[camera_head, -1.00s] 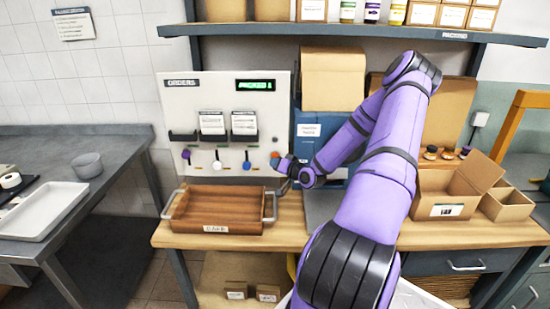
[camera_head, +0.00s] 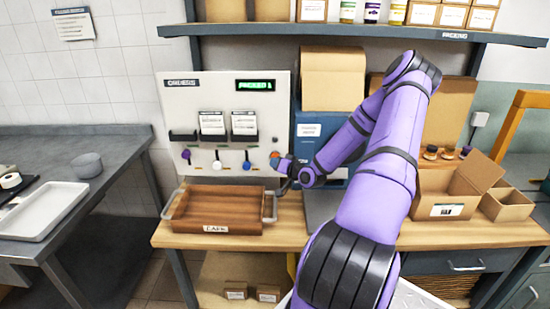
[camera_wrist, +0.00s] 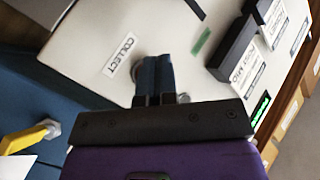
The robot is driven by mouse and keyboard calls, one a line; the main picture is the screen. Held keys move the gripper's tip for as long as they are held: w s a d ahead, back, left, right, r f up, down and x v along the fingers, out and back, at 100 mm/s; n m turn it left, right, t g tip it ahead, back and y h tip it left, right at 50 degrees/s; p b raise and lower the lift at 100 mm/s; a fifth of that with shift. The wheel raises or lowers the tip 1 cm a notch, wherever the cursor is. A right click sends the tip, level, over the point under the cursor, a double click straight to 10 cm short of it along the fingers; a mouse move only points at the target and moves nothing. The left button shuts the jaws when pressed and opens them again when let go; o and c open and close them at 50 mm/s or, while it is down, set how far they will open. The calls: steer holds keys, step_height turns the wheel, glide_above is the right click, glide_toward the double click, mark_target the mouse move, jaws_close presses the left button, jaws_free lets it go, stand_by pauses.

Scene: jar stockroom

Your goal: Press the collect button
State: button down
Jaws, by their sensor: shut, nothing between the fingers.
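The white order panel (camera_head: 210,95) stands upright at the back of the bench. In the head view an orange-red spot (camera_head: 275,154), apparently the collect button, shows at its lower right, right at the tip of my gripper (camera_head: 282,161). In the wrist view the COLLECT label (camera_wrist: 119,54) lies just beside my gripper (camera_wrist: 155,62). Its dark fingers are shut together and empty, their tips at the panel. A grey round rim (camera_wrist: 137,71) shows partly beside them; the fingers hide the rest. I cannot tell whether the tips touch or press the button.
Purple, white and blue knobs (camera_head: 217,164) sit left of the button, below two card holders (camera_head: 244,135). A green display (camera_head: 255,85) reads PACKED 1. A wooden tray (camera_head: 213,228) stands below the panel. A blue box (camera_head: 308,131) is close to the right; an open carton (camera_head: 440,207) stands further right.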

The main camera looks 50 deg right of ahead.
steer(key=shift+w+d, duration=0.1)
steer(key=shift+d, duration=0.05)
stand_by(0.5)
steer(key=shift+w+d, duration=0.15)
steer(key=shift+d, duration=0.05)
steer(key=shift+w+d, duration=0.3)
stand_by(0.9)
stand_by(0.4)
steer(key=shift+s+a, duration=0.55)
steer(key=shift+a, duration=0.1)
steer(key=shift+s+a, duration=1.65)
steer(key=shift+a, duration=0.25)
